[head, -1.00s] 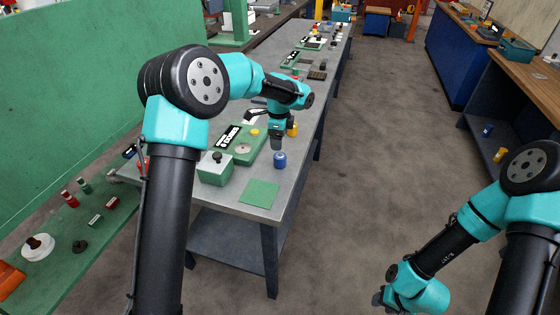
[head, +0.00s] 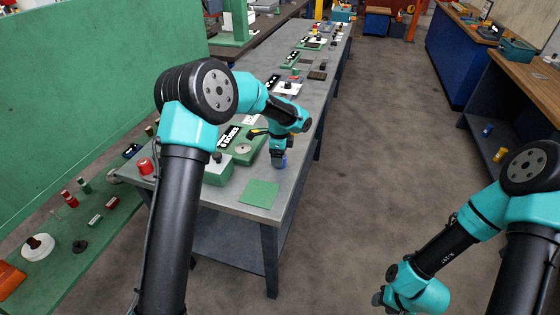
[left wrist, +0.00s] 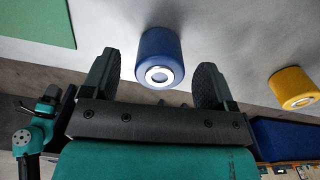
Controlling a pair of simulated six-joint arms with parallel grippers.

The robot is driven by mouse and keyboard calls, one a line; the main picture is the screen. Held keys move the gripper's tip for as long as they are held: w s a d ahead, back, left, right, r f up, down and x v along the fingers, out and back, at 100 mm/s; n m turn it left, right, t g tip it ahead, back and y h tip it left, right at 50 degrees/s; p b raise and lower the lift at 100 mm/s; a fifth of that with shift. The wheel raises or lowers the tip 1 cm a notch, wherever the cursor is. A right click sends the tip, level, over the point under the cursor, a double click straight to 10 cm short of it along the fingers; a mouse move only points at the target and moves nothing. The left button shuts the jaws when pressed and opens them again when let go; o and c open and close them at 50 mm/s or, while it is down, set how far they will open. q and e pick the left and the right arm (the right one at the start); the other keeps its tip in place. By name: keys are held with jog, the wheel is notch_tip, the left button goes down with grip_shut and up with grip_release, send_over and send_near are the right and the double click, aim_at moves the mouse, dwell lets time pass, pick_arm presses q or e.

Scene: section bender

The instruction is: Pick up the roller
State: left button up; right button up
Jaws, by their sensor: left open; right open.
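A blue roller (head: 281,164) stands near the front right edge of the workbench, mostly hidden under my left gripper (head: 278,156). In the left wrist view the blue roller (left wrist: 160,50), with a pale round hub, shows between the two spread fingers of my left gripper (left wrist: 158,66). The fingers are open on either side of it, with a gap on each side. A yellow roller (left wrist: 292,88) lies off to the right in that view. My right gripper (head: 380,298) is low at the bottom right, away from the workbench, over the floor.
A green square (head: 260,193) lies at the bench's near corner. A green bender block (head: 240,150) with a label stands left of my left gripper. A red cylinder (head: 145,166) sits at the bench's left edge. Small parts line the bench (head: 325,92) further back.

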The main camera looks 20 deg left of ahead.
pick_arm(q)
jog(key=shift+f, duration=0.85)
jog(key=shift+c, duration=0.2)
jog(key=c, duration=1.1)
jog(key=shift+r, duration=0.1)
jog(key=shift+c, duration=0.2)
jog(key=shift+r, duration=1.75)
jog(key=s+d, duration=0.1)
jog(key=s, duration=0.4)
jog(key=s+d+r, duration=0.1)
jog(key=s+d, duration=0.1)
jog(key=s, duration=0.3)
jog(key=s+d, duration=0.1)
jog(key=s, duration=0.4)
jog(key=shift+s+d+r, duration=0.15)
jog(key=shift+s+d, duration=0.05)
jog(key=shift+d, duration=0.05)
